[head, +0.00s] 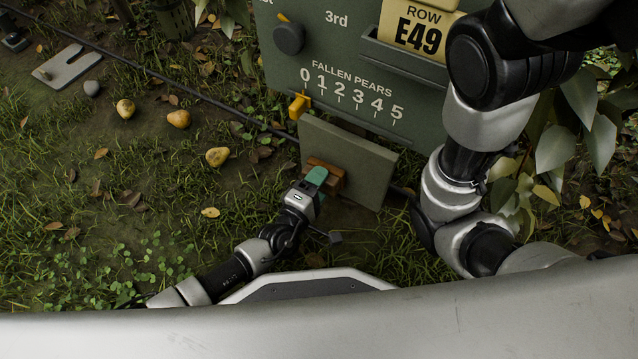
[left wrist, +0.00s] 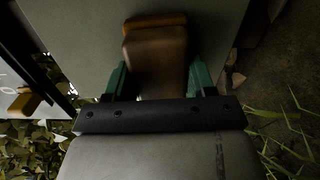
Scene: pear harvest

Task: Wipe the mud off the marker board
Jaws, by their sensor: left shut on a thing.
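The marker board is most likely the small plain grey-green panel (head: 345,165), standing tilted below the big sign. My left gripper (head: 316,180), with green fingers, is shut on a brown block-shaped wiper (head: 331,176). The wiper is at the panel's lower left face; it looks pressed to it, but exact contact is hard to tell. In the left wrist view the wiper (left wrist: 156,60) sits between the green fingers, in front of the panel (left wrist: 80,30). I cannot make out distinct mud on the visible face. The part behind the wiper is hidden. My right gripper is not seen.
The big green sign (head: 285,75) stands behind, with an orange pointer (head: 299,105) near 0 on its scale and a ledge (head: 400,60). Several pears, such as one pear (head: 217,157), lie on the grass at left. Leafy branches (head: 575,110) are at right.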

